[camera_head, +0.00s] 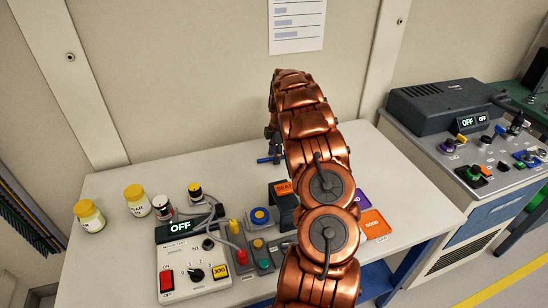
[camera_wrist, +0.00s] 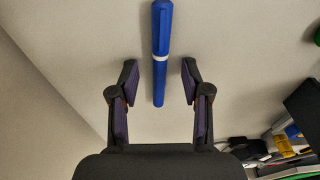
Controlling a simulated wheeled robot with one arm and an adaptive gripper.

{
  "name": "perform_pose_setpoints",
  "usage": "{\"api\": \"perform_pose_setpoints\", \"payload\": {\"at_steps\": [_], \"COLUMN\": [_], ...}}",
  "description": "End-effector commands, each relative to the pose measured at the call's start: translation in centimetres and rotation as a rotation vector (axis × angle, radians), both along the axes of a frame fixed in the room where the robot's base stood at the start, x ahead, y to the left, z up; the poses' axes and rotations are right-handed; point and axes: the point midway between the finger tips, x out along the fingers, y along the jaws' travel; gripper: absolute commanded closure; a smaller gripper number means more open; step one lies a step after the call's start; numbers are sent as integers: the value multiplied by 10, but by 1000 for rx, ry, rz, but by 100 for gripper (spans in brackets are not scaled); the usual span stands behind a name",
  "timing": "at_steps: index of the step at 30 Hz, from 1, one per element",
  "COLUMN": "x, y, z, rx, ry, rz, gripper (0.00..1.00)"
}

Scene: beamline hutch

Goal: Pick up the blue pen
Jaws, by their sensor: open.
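The blue pen (camera_wrist: 161,30) has a white band and lies on the pale table (camera_wrist: 235,75). In the wrist view it runs lengthwise from the top edge down between the two fingertips of my gripper (camera_wrist: 161,82). The fingers are open, one on each side of the pen, with a gap on both sides. In the head view a part of the pen (camera_head: 265,160) shows at the back of the table, left of my copper arm. The arm hides most of the gripper there.
A control box (camera_head: 190,255) with an OFF display, jars (camera_head: 137,200) and a blue button box (camera_head: 260,217) stand on the table's left and front. Orange and purple cards (camera_head: 374,222) lie right of my arm. The wall (camera_head: 180,70) rises close behind.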

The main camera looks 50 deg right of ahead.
Motion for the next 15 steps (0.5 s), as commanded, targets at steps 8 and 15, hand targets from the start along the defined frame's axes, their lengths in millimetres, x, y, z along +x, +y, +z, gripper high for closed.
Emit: {"api": "perform_pose_setpoints", "payload": {"at_steps": [8, 15], "x": [0, 0], "y": [0, 0], "z": [0, 0], "rx": [0, 0], "ry": [0, 0], "rz": [0, 0], "gripper": [70, 95]}}
